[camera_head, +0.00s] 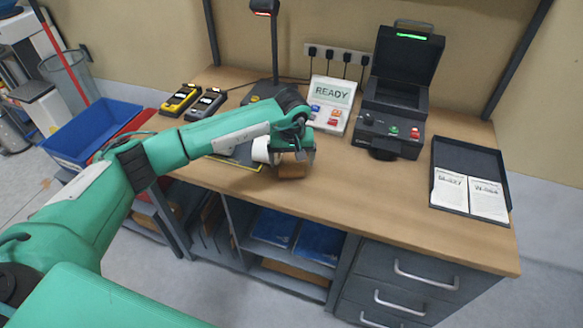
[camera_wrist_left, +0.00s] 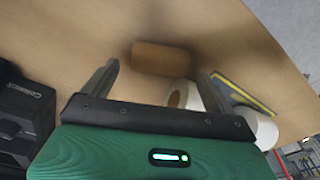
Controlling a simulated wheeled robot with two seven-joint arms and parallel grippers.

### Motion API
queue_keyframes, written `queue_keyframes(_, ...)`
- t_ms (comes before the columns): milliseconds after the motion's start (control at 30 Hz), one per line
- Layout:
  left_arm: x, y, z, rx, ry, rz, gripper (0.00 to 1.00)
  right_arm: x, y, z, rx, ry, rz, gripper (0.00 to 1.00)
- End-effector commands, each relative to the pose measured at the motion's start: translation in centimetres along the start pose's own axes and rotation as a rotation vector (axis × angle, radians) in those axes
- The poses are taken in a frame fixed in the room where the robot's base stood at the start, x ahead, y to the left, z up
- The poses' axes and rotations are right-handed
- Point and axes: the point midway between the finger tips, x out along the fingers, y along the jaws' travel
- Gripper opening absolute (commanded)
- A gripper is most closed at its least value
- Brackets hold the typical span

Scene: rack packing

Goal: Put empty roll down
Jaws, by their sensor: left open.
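The empty roll, a bare brown cardboard tube (camera_head: 291,171), lies on its side on the wooden table (camera_head: 360,195) near the front edge. In the left wrist view the tube (camera_wrist_left: 162,57) sits just beyond and between the open fingertips. My left gripper (camera_head: 292,157) is open and low over the table beside the tube; I cannot tell whether a finger touches it. A white roll (camera_head: 261,150) is left of the gripper. In the wrist view white roll material (camera_wrist_left: 265,130) shows on both sides of the right finger. My right gripper is not in view.
A dark tray with a yellow edge (camera_head: 245,163) lies behind my forearm. A READY panel (camera_head: 331,96), an open black case device (camera_head: 396,95) and a document tray (camera_head: 470,178) with two white packs stand to the right. Bare table lies between gripper and document tray.

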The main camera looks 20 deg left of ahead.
Motion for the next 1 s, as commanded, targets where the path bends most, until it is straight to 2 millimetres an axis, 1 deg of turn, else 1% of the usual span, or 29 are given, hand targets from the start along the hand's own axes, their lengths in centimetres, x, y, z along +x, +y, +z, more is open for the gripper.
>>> queue_keyframes(33,-0.9,-0.1,-0.1,0.000,0.006,0.001,0.90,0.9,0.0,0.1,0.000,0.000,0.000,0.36)
queue_keyframes(200,-4.5,0.0,-0.1,0.000,0.004,0.001,0.90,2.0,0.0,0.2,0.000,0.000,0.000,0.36)
queue_keyframes(300,-6.2,0.0,0.0,0.001,0.003,0.001,0.90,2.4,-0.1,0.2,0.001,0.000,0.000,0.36)
queue_keyframes(400,-7.3,-0.1,-0.1,-0.001,0.002,0.000,0.90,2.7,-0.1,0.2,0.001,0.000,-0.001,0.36)
queue_keyframes(500,-8.1,0.0,0.0,-0.001,0.001,0.000,0.90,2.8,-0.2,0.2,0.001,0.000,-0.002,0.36)
queue_keyframes(600,-8.3,0.0,0.0,0.000,0.000,0.000,0.90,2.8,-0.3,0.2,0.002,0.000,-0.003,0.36)
queue_keyframes(1000,-8.2,0.1,0.1,-0.001,-0.002,0.003,0.90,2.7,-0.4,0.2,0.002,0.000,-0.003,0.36)
